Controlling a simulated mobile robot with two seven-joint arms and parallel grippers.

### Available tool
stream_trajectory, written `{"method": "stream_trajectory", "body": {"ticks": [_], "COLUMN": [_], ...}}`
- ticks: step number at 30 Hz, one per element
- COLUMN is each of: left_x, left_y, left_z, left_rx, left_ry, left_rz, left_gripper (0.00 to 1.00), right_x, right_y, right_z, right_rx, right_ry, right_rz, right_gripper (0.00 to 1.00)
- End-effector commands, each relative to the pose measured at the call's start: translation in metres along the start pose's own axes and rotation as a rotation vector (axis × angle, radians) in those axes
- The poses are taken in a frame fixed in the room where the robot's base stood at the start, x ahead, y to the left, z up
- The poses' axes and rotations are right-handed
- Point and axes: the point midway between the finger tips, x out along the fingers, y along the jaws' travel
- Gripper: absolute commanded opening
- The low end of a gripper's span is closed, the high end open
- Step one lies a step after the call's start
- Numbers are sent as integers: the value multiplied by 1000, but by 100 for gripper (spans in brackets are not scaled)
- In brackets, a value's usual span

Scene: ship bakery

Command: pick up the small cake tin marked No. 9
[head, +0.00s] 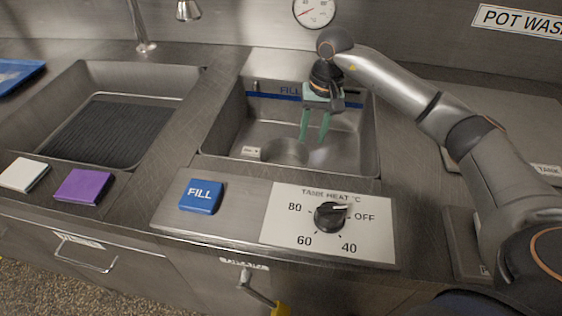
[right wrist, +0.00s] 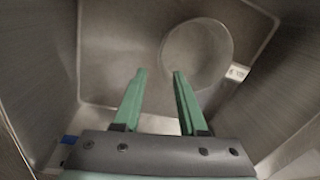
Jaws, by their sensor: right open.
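The small round cake tin (head: 286,152) is a dull grey metal disc shape low in the right sink basin, hard to tell from the steel around it. It also shows in the right wrist view (right wrist: 197,50), right of centre. A small white tag (right wrist: 238,72) sits at its edge, with lettering too small to read surely; it shows left of the tin in the head view (head: 251,152). My right gripper (head: 313,141) reaches down into the basin with green fingers apart and empty. In the right wrist view its fingertips (right wrist: 160,73) are left of the tin. My left gripper is out of view.
The basin's steel walls (head: 372,130) surround my right gripper, with a blue FILL line on the back wall. A blue FILL button (head: 200,196) and a heat knob (head: 330,216) are in front. A second basin (head: 95,130) with a dark ribbed floor is left.

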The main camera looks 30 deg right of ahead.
Motion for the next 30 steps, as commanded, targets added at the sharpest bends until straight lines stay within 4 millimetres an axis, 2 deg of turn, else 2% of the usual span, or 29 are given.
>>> {"method": "stream_trajectory", "body": {"ticks": [3, 8, 15, 18, 26, 30], "left_x": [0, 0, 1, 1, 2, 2], "left_y": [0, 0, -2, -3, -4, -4], "left_z": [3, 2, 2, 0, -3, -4], "left_rx": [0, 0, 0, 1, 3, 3], "left_ry": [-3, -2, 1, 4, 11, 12], "left_rz": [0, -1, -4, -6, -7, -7], "left_gripper": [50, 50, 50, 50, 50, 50], "right_x": [16, 26, 62, 71, 74, 73], "right_y": [0, 0, -2, -2, -2, -2], "right_z": [0, 0, 2, 1, 1, 1], "right_rx": [1, 1, 1, 1, 0, 0], "right_ry": [-2, -1, -3, -2, 0, 0], "right_rz": [-1, -1, 0, -2, -1, -1], "right_gripper": [41, 41, 41, 41, 41, 28]}}
